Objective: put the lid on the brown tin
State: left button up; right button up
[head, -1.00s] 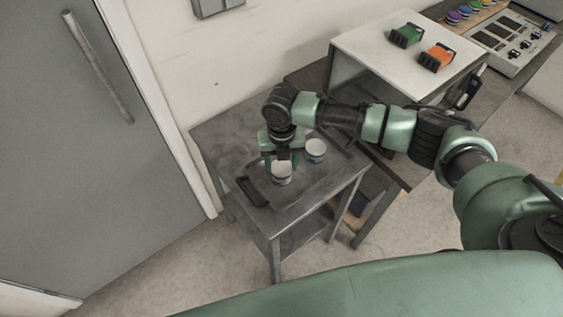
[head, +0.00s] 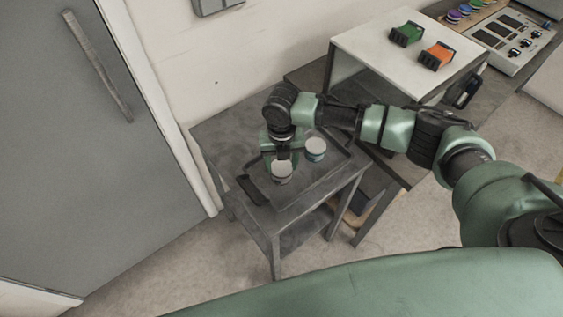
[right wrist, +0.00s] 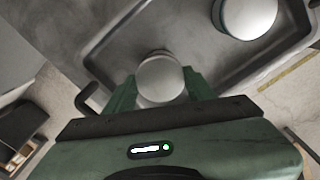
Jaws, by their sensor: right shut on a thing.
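A pale round lid (right wrist: 160,78) sits between the fingers of my right gripper (right wrist: 160,88) in the right wrist view. The gripper is shut on it. In the head view, my right gripper (head: 281,160) points down over the tray, and the pale top (head: 281,168) shows just below it. A darker body shows under this top. I cannot make out its colour clearly, nor whether the lid is fully seated. My left gripper is not in view.
A green tin with a pale top (head: 316,147) stands close by to the right, also in the wrist view (right wrist: 246,14). Both stand in a dark tray (head: 308,180) on a small grey table (head: 226,140). A white-topped shelf (head: 372,50) is behind my right arm.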

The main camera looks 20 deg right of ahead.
jog(key=shift+f, duration=0.1)
dwell(0.3)
jog(key=o, duration=1.4)
notch_tip(320, 180, up, 7)
jog(key=p, duration=0.7)
